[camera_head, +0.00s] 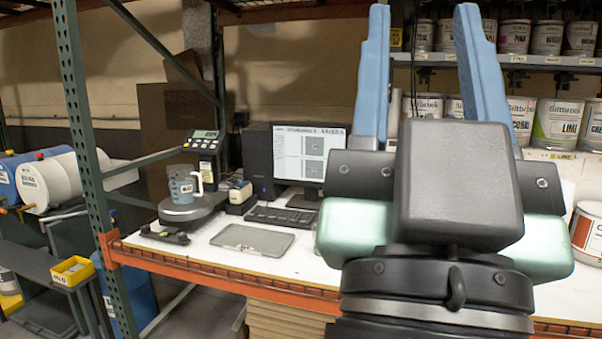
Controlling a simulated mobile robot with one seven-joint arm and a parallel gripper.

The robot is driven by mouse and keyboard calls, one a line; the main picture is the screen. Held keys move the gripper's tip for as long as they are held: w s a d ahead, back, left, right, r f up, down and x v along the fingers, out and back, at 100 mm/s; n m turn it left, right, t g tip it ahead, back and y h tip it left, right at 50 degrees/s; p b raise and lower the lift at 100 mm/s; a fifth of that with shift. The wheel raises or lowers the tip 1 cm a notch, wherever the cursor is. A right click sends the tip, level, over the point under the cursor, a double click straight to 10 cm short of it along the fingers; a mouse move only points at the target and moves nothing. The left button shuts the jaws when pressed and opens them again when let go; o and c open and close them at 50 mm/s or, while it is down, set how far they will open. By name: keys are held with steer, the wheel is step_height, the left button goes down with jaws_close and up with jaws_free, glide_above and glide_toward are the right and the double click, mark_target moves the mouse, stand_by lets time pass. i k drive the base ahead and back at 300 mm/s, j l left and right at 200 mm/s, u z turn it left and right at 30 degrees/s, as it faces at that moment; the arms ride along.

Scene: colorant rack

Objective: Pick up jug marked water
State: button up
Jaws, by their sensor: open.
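A small grey-blue jug (184,187) with a white handle and a pale label stands upright on the round plate of a scale (187,210), on the left part of the workbench. The label is too small to read for certain. My gripper (422,30) is large in the foreground at right, its two blue fingers pointing up and spread wide with nothing between them. It is well to the right of the jug and apart from it.
The bench (205,247) holds a flat grey tray (252,240), a keyboard (281,217), and a monitor (309,157). A green rack post (88,150) stands left of the jug. Paint cans (557,124) fill shelves at right. White and blue drums (50,181) lie far left.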

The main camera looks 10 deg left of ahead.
mark_target(182, 178)
steer(key=i+j+u, duration=0.1)
steer(key=i+j, duration=0.3)
steer(key=i+j+u, duration=0.1)
steer(key=i+j, duration=0.2)
steer(key=i, duration=0.3)
steer(key=i+j+u, duration=0.1)
steer(key=i+j, duration=0.2)
steer(key=i, duration=0.25)
steer(key=i+j+u, duration=0.1)
steer(key=i+j, duration=0.15)
steer(key=i, duration=0.25)
steer(key=i+j+u, duration=0.1)
steer(key=i+j, duration=0.15)
steer(key=i, duration=0.3)
steer(key=i+j+u, duration=0.1)
steer(key=i, duration=0.45)
